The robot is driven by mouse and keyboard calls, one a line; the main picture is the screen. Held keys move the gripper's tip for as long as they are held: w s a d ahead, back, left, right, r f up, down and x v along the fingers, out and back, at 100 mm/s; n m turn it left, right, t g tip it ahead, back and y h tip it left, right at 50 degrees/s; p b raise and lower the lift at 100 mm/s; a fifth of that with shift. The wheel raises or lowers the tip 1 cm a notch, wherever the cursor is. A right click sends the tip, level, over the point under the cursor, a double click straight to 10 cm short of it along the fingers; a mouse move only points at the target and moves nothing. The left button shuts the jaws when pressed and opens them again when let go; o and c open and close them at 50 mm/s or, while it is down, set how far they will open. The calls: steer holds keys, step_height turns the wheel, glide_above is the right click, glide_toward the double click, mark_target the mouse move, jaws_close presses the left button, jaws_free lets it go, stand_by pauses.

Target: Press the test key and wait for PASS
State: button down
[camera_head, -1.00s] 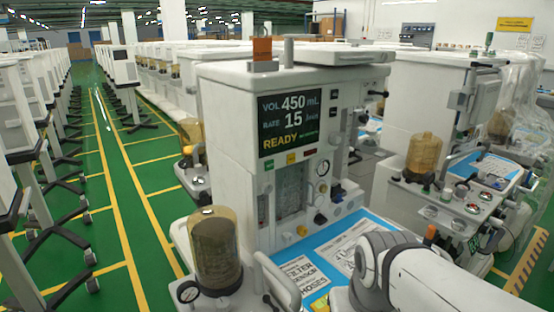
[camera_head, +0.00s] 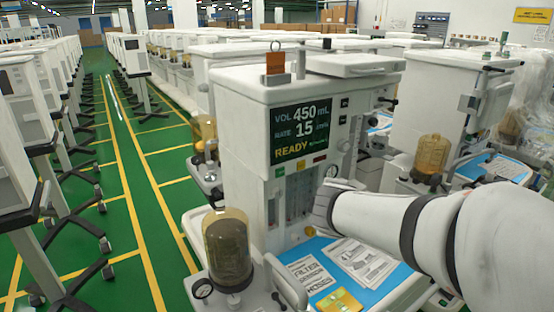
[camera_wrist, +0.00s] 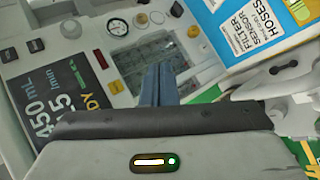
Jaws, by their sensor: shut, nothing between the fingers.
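The anaesthesia machine's dark display (camera_head: 301,131) reads VOL 450 mL, RATE 15 and READY; it also shows, turned, in the wrist view (camera_wrist: 55,100). Which one is the test key I cannot read. My gripper (camera_wrist: 158,70) is shut and empty, its blue-grey fingers pointing at the front panel near the clear window. Contact cannot be told. In the head view my arm hides the fingers.
A blue work surface (camera_head: 322,245) with printed sheets and a yellow packet (camera_head: 340,300) lies below the panel. A brown canister (camera_head: 228,250) stands at the front left. A second machine (camera_head: 440,110) stands to the right. The green aisle (camera_head: 125,215) at left is open.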

mark_target(280, 172)
steer(key=a+n, duration=0.1)
steer(key=w+a+r+n+y, duration=0.1)
steer(key=a, duration=0.1)
steer(key=w+a+n+t, duration=0.1)
steer(key=shift+a+r+n+y+p, duration=0.25)
steer(key=shift+r+n+y+p, duration=0.05)
steer(key=shift+r+n, duration=0.1)
steer(key=shift+w, duration=0.1)
steer(key=w+a, duration=0.4)
steer(key=w, duration=0.3)
steer(key=shift+a+p, duration=0.4)
steer(key=shift+p, duration=0.05)
steer(key=shift+w, duration=0.15)
stand_by(1.4)
steer(key=shift+w+a, duration=0.25)
steer(key=shift+w, duration=0.15)
